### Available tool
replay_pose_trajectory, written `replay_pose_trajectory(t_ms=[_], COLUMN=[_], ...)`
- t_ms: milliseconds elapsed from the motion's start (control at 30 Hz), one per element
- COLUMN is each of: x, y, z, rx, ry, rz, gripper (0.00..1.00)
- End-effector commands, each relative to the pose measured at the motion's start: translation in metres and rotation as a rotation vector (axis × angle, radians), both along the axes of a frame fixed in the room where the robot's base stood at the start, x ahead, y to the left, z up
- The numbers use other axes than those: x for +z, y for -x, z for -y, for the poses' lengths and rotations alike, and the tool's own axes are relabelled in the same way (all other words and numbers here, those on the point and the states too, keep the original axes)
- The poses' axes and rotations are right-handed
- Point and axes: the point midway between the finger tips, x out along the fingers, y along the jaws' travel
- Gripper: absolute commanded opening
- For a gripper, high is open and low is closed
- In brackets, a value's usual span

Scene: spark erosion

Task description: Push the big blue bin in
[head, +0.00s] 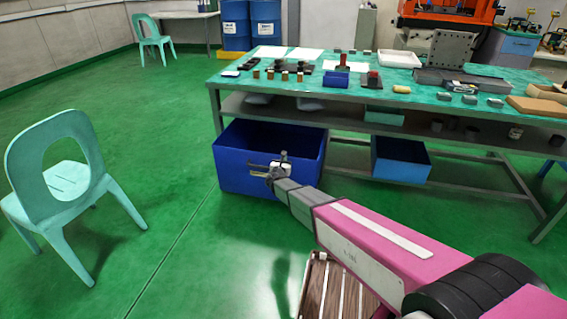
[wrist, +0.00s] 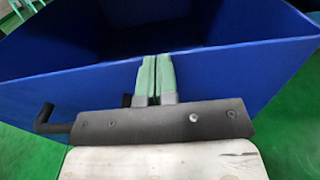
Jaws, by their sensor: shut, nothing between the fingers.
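The big blue bin (head: 232,165) stands on the green floor at the left end of the workbench, partly under its shelf. Its open top shows, and its near part sticks out in front of the bench. My gripper (head: 258,170) is in front of the bin's near wall in the head view. In the wrist view the bin's wall (wrist: 230,75) fills most of the picture. There my gripper's green fingers (wrist: 155,78) are shut together with nothing between them, their tips overlapping the bin's near wall just below the rim. I cannot tell if they touch it.
A smaller blue bin (head: 400,162) stands under the workbench (head: 225,82) to the right. The bench top holds many small parts. A pale green chair (head: 72,150) stands at the left. A wooden slatted thing (head: 318,285) lies below my arm.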

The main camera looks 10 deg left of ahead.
Motion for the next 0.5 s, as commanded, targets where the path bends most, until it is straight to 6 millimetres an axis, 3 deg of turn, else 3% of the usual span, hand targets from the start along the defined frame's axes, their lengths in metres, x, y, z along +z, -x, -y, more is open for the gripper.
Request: replay_pose_trajectory(t_ms=[267, 367, 500], x=[0.000, -0.001, -0.002], y=[-0.004, -0.016, -0.047], z=[0.000, -0.001, -0.001], rx=[0.000, -0.001, -0.002], ry=[0.000, -0.001, -0.001], rz=[0.000, 0.001, 0.001], gripper=[0.00, 0.00, 0.00])
